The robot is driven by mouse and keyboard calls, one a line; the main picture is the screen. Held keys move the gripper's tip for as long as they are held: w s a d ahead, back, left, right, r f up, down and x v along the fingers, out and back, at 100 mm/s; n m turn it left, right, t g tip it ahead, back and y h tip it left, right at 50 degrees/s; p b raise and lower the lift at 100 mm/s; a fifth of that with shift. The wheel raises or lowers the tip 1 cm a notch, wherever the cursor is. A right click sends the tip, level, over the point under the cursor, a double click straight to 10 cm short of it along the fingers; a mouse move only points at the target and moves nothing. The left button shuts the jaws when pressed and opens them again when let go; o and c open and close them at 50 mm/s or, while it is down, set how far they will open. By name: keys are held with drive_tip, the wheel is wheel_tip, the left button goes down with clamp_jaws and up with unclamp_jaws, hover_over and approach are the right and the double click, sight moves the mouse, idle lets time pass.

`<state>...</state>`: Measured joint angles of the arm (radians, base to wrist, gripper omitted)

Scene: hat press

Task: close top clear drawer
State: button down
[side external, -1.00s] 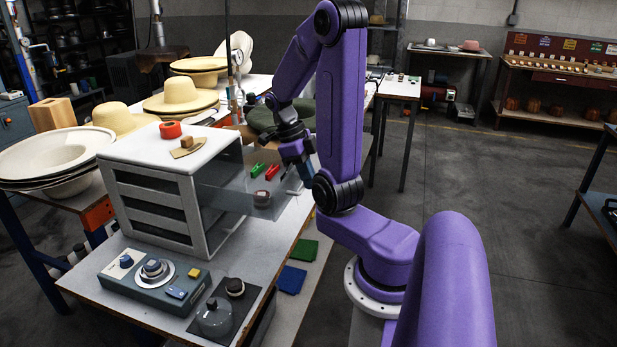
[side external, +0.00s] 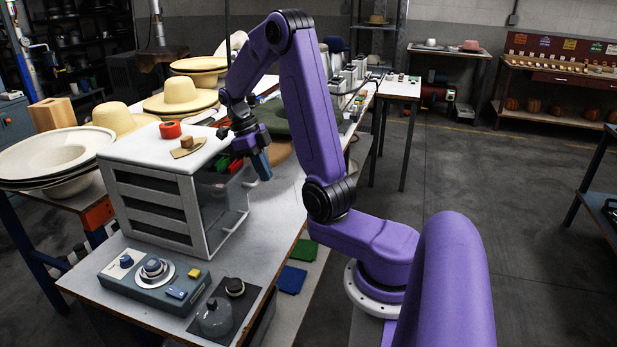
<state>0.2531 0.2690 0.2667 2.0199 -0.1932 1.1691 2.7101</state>
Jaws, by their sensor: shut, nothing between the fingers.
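The white drawer cabinet (side external: 150,160) stands on the grey workbench, its open side facing right. Its top clear drawer (side external: 243,188) sticks out only a short way from that side. A red item (side external: 236,164) and a green item (side external: 221,165) show inside the drawer near its top. My gripper (side external: 264,175) is shut and empty, pointing down at the outer end of the drawer. It looks to be at or against the drawer front, but I cannot tell whether they touch.
A blue-grey control box (side external: 153,276) and a glass-domed item (side external: 215,317) stand in front. Straw hats (side external: 180,95) are behind.

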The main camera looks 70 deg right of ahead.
sight(246, 165)
drive_tip(key=shift+w, duration=2.5)
drive_tip(key=shift+s+r, duration=0.2)
drive_tip(key=shift+s, duration=0.75)
drive_tip(key=shift+s+r, duration=0.2)
drive_tip(key=shift+s, duration=0.7)
drive_tip(key=v, duration=0.9)
drive_tip(key=shift+r, duration=0.4)
drive_tip(key=s+t, duration=0.7)
drive_tip(key=s, duration=0.1)
drive_tip(key=shift+w+d+f, duration=0.15)
drive_tip(key=shift+w+f, duration=1.05)
drive_tip(key=shift+f, duration=0.4)
drive_tip(key=shift+w+d+f, duration=0.1)
drive_tip(key=shift+w+f, duration=1.05)
drive_tip(key=shift+f, duration=0.45)
drive_tip(key=shift+w+d+f, duration=0.15)
drive_tip(key=shift+w+f, duration=1.05)
drive_tip(key=shift+f, duration=0.45)
